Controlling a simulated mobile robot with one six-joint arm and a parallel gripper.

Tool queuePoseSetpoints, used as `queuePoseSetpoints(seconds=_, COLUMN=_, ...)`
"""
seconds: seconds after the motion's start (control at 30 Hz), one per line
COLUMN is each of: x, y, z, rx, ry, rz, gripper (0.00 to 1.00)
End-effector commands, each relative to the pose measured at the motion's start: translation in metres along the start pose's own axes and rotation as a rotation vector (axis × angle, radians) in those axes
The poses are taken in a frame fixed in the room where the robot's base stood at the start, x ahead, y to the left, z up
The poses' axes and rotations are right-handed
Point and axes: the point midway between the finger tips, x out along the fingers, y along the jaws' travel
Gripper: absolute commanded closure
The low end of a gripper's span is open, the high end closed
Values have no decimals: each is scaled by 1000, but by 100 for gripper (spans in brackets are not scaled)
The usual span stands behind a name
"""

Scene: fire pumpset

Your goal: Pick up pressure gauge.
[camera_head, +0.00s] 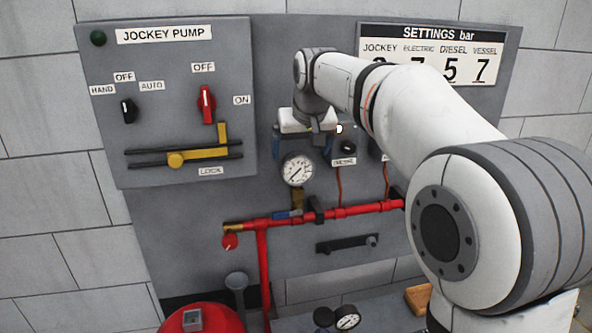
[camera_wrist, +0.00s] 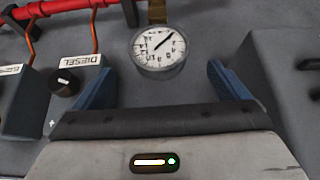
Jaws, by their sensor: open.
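The pressure gauge (camera_head: 298,170) has a round white dial with a dark needle. It sits upright on a brass stem above the red pipe, in front of the grey panel. In the wrist view the gauge (camera_wrist: 160,47) shows upside down, just beyond the fingertips and roughly midway between them. My gripper (camera_head: 302,146) is just above the gauge, pointing down along the panel. Its two blue fingers (camera_wrist: 158,76) are spread apart with nothing between them. The contact between fingers and gauge is not visible; they look apart.
The jockey pump box (camera_head: 168,100) with knobs and a yellow-handled bar is at left. The red pipe (camera_head: 350,210) runs below the gauge. A diesel knob (camera_head: 346,146) is close to the right. A second gauge (camera_head: 347,317) and a red vessel (camera_head: 200,319) are low in front.

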Motion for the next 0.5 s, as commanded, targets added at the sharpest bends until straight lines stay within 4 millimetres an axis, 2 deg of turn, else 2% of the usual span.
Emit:
queuePoseSetpoints(seconds=0.37, x=38, y=-1, z=-5, rx=-2, ry=0, rz=-1, gripper=5)
queuePoseSetpoints(seconds=0.5, x=60, y=0, z=-6, rx=-2, ry=-1, rz=0, gripper=5)
